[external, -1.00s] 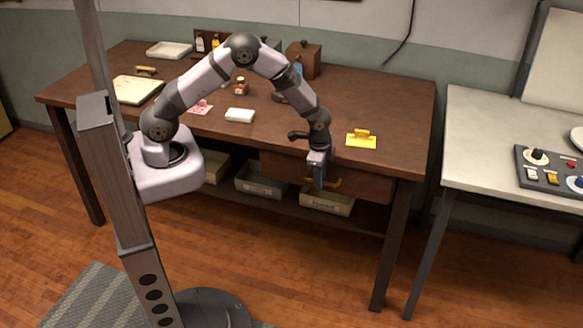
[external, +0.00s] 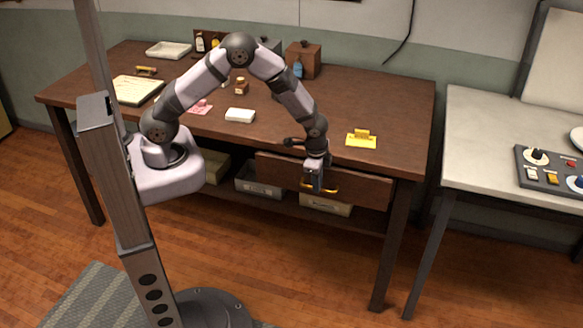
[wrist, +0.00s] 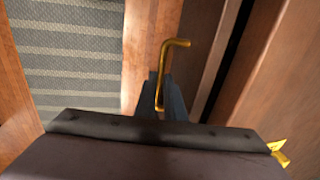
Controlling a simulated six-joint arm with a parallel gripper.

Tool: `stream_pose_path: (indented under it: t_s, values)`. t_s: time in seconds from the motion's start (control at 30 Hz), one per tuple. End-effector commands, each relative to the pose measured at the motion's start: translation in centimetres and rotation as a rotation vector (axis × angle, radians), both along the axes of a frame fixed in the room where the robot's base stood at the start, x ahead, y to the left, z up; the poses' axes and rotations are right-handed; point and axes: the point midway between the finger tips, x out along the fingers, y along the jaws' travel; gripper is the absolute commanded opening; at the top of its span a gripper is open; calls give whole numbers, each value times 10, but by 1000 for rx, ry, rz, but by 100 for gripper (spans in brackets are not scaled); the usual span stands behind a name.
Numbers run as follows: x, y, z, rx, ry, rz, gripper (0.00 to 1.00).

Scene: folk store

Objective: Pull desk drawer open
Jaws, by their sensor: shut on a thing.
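The desk drawer (external: 352,188) is a wide brown front under the right part of the desk top. It stands a little forward of the desk, and in the wrist view a dark gap shows between the drawer front (wrist: 206,45) and the desk. Its brass handle (external: 333,188) also shows in the wrist view (wrist: 166,65). My gripper (external: 316,188) is at the handle. In the wrist view my gripper's fingers (wrist: 162,95) are shut around the lower part of the handle. Part of the handle is hidden between the fingers.
The brown desk (external: 385,110) carries a yellow item (external: 361,139), a white block (external: 240,115) and a wooden box (external: 303,60). Bins (external: 258,184) stand on the low shelf. A pale table (external: 470,130) stands to the right. The floor before the drawer is clear.

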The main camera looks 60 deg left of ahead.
Motion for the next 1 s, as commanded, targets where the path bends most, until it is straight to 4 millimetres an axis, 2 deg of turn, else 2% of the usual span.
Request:
stream_pose_path:
  t_s: [0.6,0.8,1.0]
  values:
    - [-115,-115,-1,0,-1,-7,0]
    - [-142,-142,0,0,0,-4,0]
    - [-156,-157,0,0,0,-2,0]
